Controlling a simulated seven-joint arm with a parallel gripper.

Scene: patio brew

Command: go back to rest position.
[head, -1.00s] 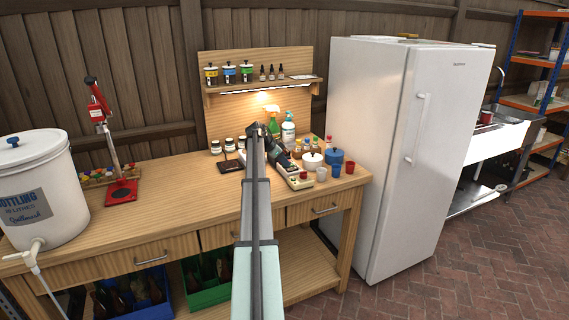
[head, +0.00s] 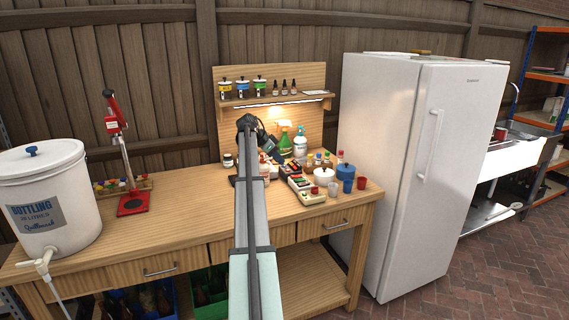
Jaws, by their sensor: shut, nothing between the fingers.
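My gripper (head: 275,156) is at the far end of my arm, above the back of the wooden workbench (head: 190,220). It points down and to the right, over the cluster of small bottles and boxes. It is shut and carries nothing that I can see. The fingertips are small and dark against the things behind them. My arm covers part of the bench top and the things left of the gripper.
Near the gripper are a green spray bottle (head: 285,140), a white spray bottle (head: 300,143), a white pot (head: 323,177) and a blue pot (head: 346,172). A shelf (head: 275,100) is behind. A white fridge (head: 410,170) stands right; a bottling bucket (head: 45,200) and red capper (head: 125,165) stand left.

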